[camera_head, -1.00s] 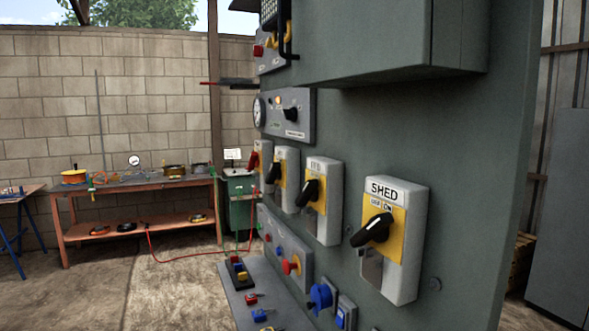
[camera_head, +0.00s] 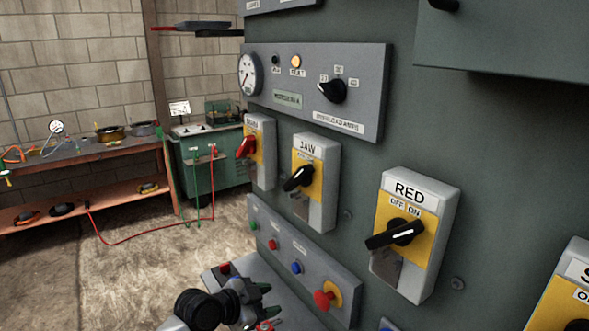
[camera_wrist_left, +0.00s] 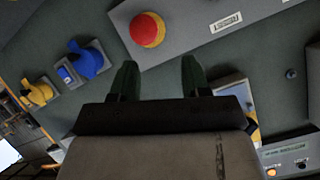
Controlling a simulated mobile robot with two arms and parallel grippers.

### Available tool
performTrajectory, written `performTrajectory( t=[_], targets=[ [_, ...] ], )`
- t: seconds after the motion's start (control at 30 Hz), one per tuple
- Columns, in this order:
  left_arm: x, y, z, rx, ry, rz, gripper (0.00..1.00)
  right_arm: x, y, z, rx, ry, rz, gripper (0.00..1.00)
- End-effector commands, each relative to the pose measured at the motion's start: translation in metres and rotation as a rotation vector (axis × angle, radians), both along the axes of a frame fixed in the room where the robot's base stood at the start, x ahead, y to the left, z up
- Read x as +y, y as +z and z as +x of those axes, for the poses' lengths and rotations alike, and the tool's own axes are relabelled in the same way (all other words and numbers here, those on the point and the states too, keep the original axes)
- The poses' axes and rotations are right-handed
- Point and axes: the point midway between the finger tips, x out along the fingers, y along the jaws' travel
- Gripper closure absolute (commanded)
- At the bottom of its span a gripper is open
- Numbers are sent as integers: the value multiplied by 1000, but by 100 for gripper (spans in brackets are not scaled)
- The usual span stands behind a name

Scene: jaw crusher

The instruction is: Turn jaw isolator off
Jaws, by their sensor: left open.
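The jaw isolator (camera_head: 327,197) is a grey box with a yellow plate, labelled JAW, on the green panel in the head view. Its black handle (camera_head: 298,178) is slanted, its right end higher; the small position marks are not readable. My left gripper (camera_head: 266,300) is low in the head view, below and left of the isolator, apart from it. In the left wrist view its two dark green fingers (camera_wrist_left: 159,75) are spread with nothing between them. They point toward the grey control box with the red mushroom button. My right gripper is not in view.
The RED isolator (camera_head: 413,265) is to the right, and a red-handled isolator (camera_head: 262,170) to the left. Below is a button box (camera_head: 282,234) with a red mushroom button (camera_head: 324,299), also in the wrist view (camera_wrist_left: 147,30). A gauge box (camera_head: 372,75) is above.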

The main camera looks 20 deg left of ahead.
Motion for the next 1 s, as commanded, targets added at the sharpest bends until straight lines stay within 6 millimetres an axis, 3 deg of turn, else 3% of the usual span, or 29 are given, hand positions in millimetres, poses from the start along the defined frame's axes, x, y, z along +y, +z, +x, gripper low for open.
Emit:
performTrajectory(
  t=[0.03,0.2,0.33,0.5,1.0],
  targets=[
    [7,44,18,-103,-37,9,53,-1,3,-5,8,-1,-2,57],
    [29,161,48,-396,-117,23,53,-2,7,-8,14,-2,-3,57],
    [40,215,54,-529,-139,29,53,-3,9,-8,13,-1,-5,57],
    [40,238,60,-582,-145,28,53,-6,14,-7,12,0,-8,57],
    [-12,239,127,-578,-143,25,53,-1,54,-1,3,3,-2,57]
  ],
)
